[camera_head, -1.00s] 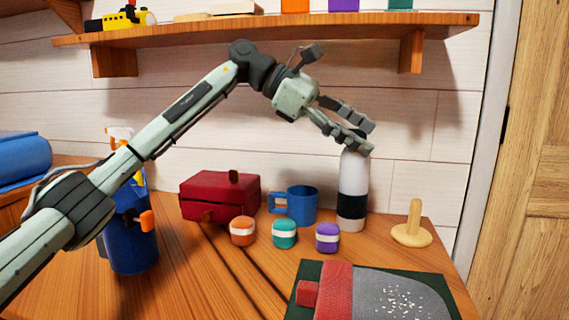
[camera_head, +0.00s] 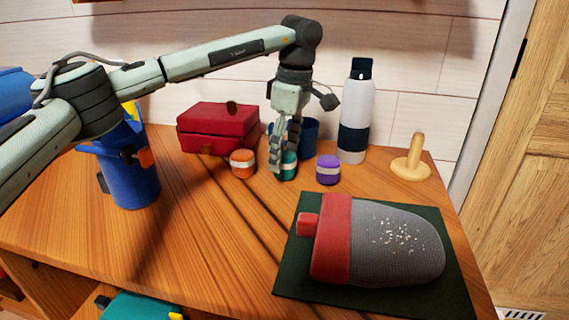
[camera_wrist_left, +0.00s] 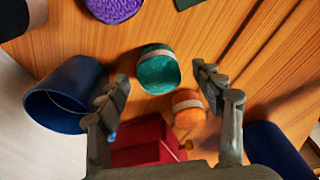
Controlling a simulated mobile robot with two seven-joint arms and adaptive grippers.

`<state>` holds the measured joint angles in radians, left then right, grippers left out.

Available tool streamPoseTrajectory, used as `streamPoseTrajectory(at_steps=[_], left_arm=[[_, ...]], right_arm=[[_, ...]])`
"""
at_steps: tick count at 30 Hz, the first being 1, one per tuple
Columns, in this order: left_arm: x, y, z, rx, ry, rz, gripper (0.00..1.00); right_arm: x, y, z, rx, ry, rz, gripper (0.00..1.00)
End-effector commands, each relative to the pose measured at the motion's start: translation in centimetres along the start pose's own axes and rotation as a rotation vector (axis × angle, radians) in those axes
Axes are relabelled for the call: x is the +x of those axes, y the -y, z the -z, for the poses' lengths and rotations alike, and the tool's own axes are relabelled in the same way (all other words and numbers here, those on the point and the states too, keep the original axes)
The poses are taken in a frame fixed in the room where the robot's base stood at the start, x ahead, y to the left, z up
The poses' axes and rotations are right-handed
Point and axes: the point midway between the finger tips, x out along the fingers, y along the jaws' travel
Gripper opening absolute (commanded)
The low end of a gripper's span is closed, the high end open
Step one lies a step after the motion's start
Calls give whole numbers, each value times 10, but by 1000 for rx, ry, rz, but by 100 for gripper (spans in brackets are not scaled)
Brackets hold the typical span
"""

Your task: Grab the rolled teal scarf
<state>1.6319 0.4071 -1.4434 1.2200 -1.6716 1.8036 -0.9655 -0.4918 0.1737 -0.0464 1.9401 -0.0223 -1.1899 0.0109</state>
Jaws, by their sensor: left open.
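The rolled teal scarf (camera_head: 290,160) is a small roll with a pale band, standing on the wooden desk between an orange roll (camera_head: 243,163) and a purple roll (camera_head: 328,170). My left gripper (camera_head: 281,162) points down over it and hides part of it in the head view. In the left wrist view the teal scarf (camera_wrist_left: 158,73) shows between and beyond the two open fingers (camera_wrist_left: 161,82). The fingers hold nothing, and I see no clear contact with the scarf. My right gripper is not in view.
A blue mug (camera_head: 308,140) and a red box (camera_head: 218,128) stand close behind the rolls. A white bottle (camera_head: 357,110) and a wooden stand (camera_head: 411,163) are to the right. A knit-covered item (camera_head: 375,240) lies on a dark mat (camera_head: 455,275) in front. A blue bucket (camera_head: 130,180) is left.

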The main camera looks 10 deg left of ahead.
Motion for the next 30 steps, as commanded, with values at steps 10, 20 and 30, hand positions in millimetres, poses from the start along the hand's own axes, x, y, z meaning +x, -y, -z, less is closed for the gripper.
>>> streamPoseTrajectory(at_steps=[10,20,30], left_arm=[[14,0,-1,1,1,-1,64],[14,0,-1,2,2,-1,23],[12,0,-1,2,2,-1,15]], right_arm=[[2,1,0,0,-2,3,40],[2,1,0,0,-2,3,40],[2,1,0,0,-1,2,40]])
